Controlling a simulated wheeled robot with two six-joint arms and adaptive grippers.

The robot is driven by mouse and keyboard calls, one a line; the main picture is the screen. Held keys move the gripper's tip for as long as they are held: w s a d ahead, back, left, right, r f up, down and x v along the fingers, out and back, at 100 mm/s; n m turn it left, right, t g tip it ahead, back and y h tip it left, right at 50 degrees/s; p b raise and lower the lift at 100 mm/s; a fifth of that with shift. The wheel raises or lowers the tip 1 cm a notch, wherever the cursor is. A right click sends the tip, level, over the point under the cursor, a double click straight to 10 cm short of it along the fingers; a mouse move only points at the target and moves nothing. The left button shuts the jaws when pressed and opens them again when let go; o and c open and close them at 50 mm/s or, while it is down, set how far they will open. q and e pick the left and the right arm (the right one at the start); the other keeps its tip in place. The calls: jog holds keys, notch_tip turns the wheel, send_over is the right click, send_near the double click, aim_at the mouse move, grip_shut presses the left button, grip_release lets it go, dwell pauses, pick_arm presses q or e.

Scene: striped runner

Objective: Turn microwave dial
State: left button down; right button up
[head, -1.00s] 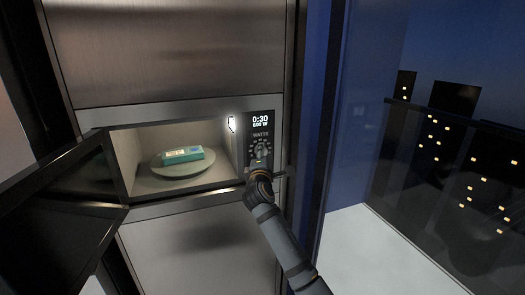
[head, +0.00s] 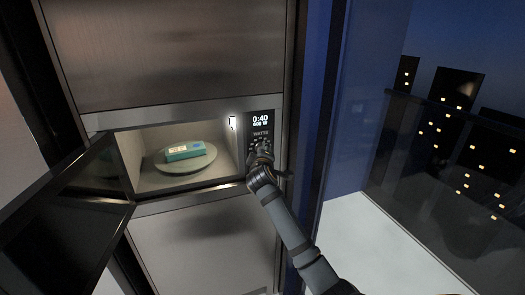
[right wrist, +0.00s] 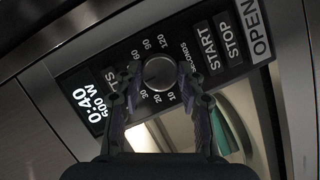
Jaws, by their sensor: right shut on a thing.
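The round microwave dial (right wrist: 160,73) sits on the black control panel, ringed by numbers and the word SECONDS in the right wrist view. My right gripper (right wrist: 162,78) has its fingertips on either side of the dial and is shut on it. In the head view my right gripper (head: 262,152) is at the panel and hides the dial. The display (head: 260,121) reads 0:40 and 600 W; it also shows in the right wrist view (right wrist: 91,105). The microwave (head: 215,198) stands open. My left gripper is not in view.
The open door (head: 75,215) juts out at the left. A teal box (head: 184,151) lies on the turntable (head: 172,165) inside the lit cavity. START (right wrist: 204,42), STOP and OPEN buttons sit beside the dial. A blue wall stands to the right.

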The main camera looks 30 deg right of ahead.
dwell(0.4)
jog(key=o, duration=1.2)
jog(key=v, duration=1.2)
jog(key=shift+d, duration=0.1)
jog(key=shift+f, duration=0.1)
